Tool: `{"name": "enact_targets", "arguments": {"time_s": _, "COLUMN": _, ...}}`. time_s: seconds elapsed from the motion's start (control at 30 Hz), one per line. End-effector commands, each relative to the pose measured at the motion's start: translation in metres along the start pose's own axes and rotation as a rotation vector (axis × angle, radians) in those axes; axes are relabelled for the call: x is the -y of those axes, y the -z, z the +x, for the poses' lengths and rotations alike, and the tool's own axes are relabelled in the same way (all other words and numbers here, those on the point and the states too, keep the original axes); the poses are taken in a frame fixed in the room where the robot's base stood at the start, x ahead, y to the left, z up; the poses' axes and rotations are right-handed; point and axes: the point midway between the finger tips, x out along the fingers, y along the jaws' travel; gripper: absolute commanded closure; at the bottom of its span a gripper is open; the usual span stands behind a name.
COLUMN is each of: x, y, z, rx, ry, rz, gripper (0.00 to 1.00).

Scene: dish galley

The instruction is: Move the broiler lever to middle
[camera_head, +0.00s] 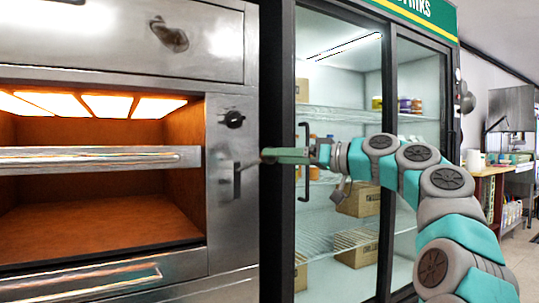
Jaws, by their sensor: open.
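The broiler (228,75) is a steel unit on the left with a lit orange cavity. Its right-hand panel carries a small lever (237,184) in a dark upright slot, below a black round knob (234,119). The lever's exact setting is too small to tell. My gripper (266,156) reaches in from the right at about the lever's height, just right of it. It appears empty and is open. Whether its fingertip touches the lever I cannot tell.
A glass-door drinks fridge (345,85) stands right of the broiler, with a black upright door handle (304,160) behind my gripper. Broiler rack bars (100,158) stick out at the left. A wooden counter (490,172) and open floor lie at the far right.

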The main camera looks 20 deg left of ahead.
Motion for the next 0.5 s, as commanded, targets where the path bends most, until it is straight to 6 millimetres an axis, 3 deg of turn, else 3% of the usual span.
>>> {"name": "enact_targets", "arguments": {"time_s": 0.2, "x": 0.001, "y": 0.001, "z": 0.03, "rx": 0.0, "ry": 0.0, "rz": 0.0, "gripper": 0.19}}
{"name": "enact_targets", "arguments": {"time_s": 0.5, "x": 0.001, "y": 0.001, "z": 0.035, "rx": -0.001, "ry": 0.0, "rz": 0.0, "gripper": 0.19}}
